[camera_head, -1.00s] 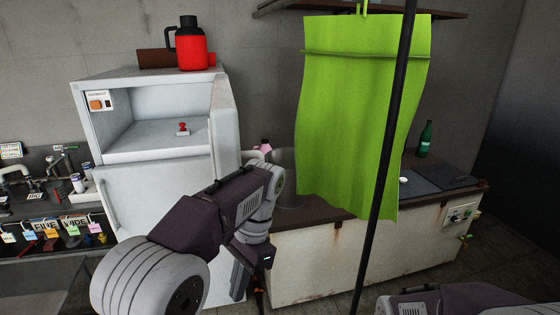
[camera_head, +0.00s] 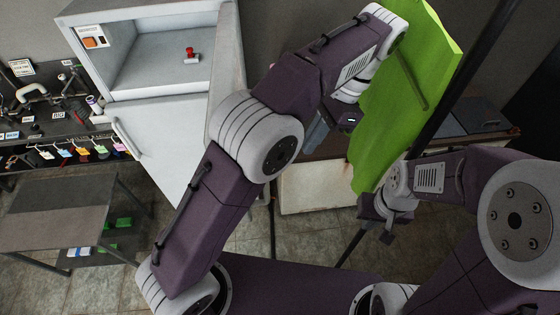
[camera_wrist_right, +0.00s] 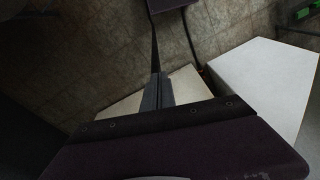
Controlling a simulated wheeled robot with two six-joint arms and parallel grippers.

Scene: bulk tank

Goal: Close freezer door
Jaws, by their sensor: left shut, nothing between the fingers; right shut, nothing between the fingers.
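The white fridge (camera_head: 115,28) stands at the left in the head view with its upper freezer compartment (camera_head: 165,55) open. The freezer door (camera_head: 230,62) is swung out at the compartment's right side and shows as a narrow pale panel, partly hidden by my left arm. My left gripper (camera_head: 317,131) is shut and empty, pointing down to the right of the door and apart from it. My right gripper (camera_head: 388,236) is shut and empty, lower right near the green cloth.
The green cloth (camera_head: 400,95) hangs by a dark pole. A white counter (camera_head: 318,185) stands behind it. A small red-topped item (camera_head: 192,55) sits inside the compartment. A low table (camera_head: 60,210) is at lower left. Bare floor (camera_head: 235,235) shows between.

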